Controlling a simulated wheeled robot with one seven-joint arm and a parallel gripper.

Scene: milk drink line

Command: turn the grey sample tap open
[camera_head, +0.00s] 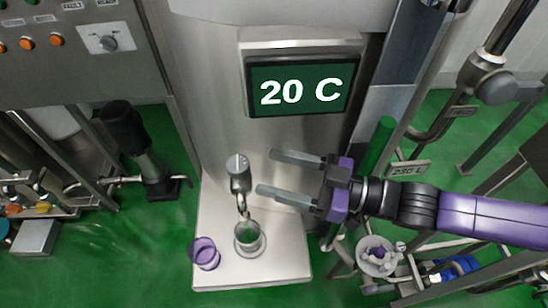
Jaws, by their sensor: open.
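The grey sample tap (238,172) sticks out from the front of the steel cabinet, with a grey knob-like body on top and a thin curved spout (243,205) below. My gripper (266,173) reaches in from the right. Its two grey fingers are spread apart with nothing between them, and their tips end a little to the right of the tap. They look apart from it, though the depth is hard to judge. I cannot tell the tap's open or closed position.
A clear glass (249,237) stands under the spout on a pale shelf (285,262). A purple cup (205,254) stands left of it. A display (303,88) reading "20 C" sits above. A black pump-like device (135,140) is left; pipes crowd the right.

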